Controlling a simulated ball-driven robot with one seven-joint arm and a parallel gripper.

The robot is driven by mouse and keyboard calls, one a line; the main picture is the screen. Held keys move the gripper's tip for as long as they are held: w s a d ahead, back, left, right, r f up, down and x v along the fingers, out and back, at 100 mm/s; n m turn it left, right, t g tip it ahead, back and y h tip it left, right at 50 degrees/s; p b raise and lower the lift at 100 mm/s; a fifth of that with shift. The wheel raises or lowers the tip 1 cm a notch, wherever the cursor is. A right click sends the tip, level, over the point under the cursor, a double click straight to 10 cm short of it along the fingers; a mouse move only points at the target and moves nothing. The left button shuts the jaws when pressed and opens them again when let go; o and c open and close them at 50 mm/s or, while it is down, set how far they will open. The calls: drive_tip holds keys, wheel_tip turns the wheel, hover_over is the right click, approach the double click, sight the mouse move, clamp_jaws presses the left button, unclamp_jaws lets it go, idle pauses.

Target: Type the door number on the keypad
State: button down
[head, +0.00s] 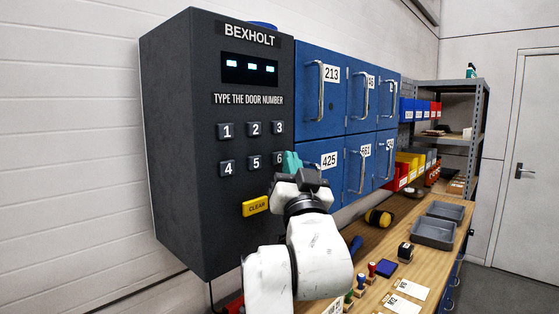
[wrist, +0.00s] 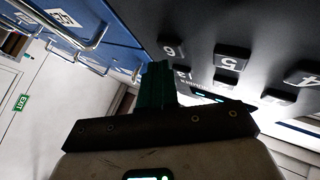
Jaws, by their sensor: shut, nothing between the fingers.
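The dark keypad box (head: 217,222) labelled BEXHOLT hangs on the wall at left in the head view. Its display (head: 250,69) shows three lit dashes. Below are keys 1 to 6 and a yellow CLEAR key (head: 255,206). My gripper (head: 290,161) is shut and empty, its teal fingertips beside key 6 (head: 278,158), partly covering it. In the wrist view the fingertips (wrist: 157,82) point toward the keypad just below key 6 (wrist: 172,48), with key 5 (wrist: 228,64) to the right. I cannot tell whether they touch.
Blue locker doors carry number labels: 213 (head: 331,73), 425 (head: 329,160) and others partly hidden by handles. A wooden bench (head: 385,265) below holds stamps, cards, grey trays (head: 433,232) and a yellow-black roll (head: 379,218). Shelving (head: 479,120) and a white door (head: 527,180) stand behind.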

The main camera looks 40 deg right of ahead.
sight(278, 128)
drive_tip(key=shift+w, duration=0.6)
idle(0.8)
drive_tip(key=shift+s, duration=0.85)
wheel_tip(278, 128, up, 6)
drive_tip(key=p, duration=0.4)
idle(0.5)
drive_tip(key=shift+w+r, duration=0.1)
drive_tip(key=shift+w, duration=0.3)
